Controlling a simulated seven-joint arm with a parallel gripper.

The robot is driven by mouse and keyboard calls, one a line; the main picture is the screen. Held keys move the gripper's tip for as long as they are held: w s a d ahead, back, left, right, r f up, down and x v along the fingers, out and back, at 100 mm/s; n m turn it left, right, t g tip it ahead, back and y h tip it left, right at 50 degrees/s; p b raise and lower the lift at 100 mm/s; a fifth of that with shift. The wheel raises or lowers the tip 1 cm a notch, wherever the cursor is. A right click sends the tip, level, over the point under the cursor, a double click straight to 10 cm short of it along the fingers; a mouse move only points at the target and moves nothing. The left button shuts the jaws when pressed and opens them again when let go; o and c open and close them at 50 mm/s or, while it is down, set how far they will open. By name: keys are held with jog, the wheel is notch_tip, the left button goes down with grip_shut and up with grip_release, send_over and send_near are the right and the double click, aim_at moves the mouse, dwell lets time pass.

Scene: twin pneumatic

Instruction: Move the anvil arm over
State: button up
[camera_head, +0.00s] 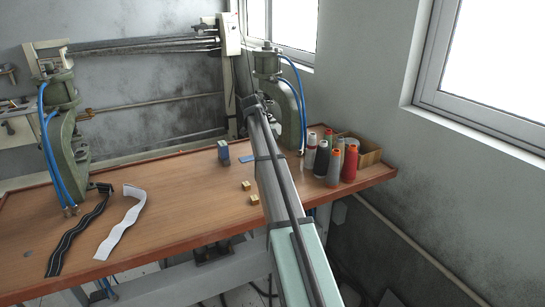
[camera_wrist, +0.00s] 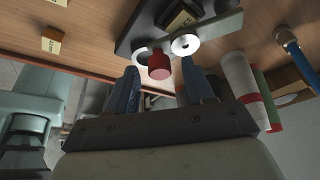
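In the wrist view a flat grey metal arm (camera_wrist: 218,30), which looks like the anvil arm, carries a white disc (camera_wrist: 186,44) and a red cylindrical piece (camera_wrist: 159,64). My gripper (camera_wrist: 160,78) has its two blue-grey fingers apart. The red piece shows between and beyond the fingertips; I cannot tell whether they touch it. In the head view my gripper (camera_head: 249,104) is in front of the right green press (camera_head: 267,64), and my arm hides its lower part. The left green press (camera_head: 62,125) stands at the far left.
Several thread spools (camera_head: 333,167) and a wooden box (camera_head: 368,153) stand right of the press. The table's middle is mostly clear.

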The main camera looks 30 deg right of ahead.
jog(key=shift+r, duration=0.1)
jog(key=shift+w+a+r, duration=0.1)
jog(key=shift+w+r, duration=0.05)
jog(key=shift+r, duration=0.05)
jog(key=w+a, duration=0.8)
jog(key=shift+w+a+r, duration=0.2)
jog(key=shift+w+a, duration=0.05)
jog(key=shift+w, duration=0.1)
jog(key=shift+c, duration=0.5)
